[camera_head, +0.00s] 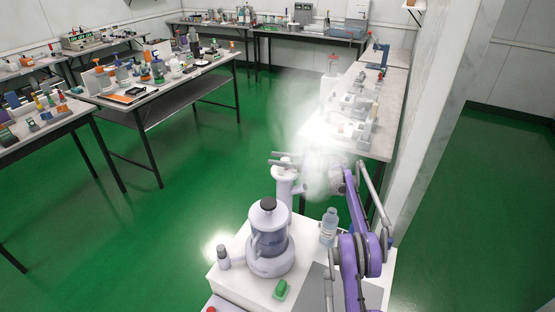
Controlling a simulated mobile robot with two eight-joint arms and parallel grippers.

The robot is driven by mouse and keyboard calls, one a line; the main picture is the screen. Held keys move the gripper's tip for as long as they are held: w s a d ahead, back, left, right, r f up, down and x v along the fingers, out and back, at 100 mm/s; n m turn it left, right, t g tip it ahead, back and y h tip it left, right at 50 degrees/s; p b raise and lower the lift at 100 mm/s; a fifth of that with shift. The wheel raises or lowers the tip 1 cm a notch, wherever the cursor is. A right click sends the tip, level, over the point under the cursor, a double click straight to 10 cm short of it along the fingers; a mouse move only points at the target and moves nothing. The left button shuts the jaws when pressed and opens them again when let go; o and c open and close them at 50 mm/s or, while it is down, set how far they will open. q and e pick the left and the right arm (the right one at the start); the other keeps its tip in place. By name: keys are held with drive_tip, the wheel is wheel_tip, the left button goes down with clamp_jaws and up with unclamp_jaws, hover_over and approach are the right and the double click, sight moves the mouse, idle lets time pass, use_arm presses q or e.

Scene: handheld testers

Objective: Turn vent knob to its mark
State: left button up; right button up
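A white post-like fitting (284,186) stands behind the rounded pale vessel (268,240), which has a dark cap. Two short dark bars show at the post's top; I cannot tell whether they are fingers or part of the fitting. No vent knob or mark can be made out. My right arm comes up from the lower right, and my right gripper (316,178) is close to the right of the post. White vapour blurs it, so its opening and any contact are unclear. My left gripper is not in view.
A clear bottle (328,226), a small grey-capped bottle (223,257) and a green object (281,289) are around the vessel on a white top. A white bench (388,117) with devices is behind the vapour (322,128). A pillar is right; green floor is open left.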

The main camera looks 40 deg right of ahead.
drive_tip(key=o, duration=0.3)
drive_tip(key=v, duration=1)
drive_tip(key=shift+s+d, duration=0.2)
drive_tip(key=shift+s, duration=0.1)
drive_tip(key=shift+o, duration=0.2)
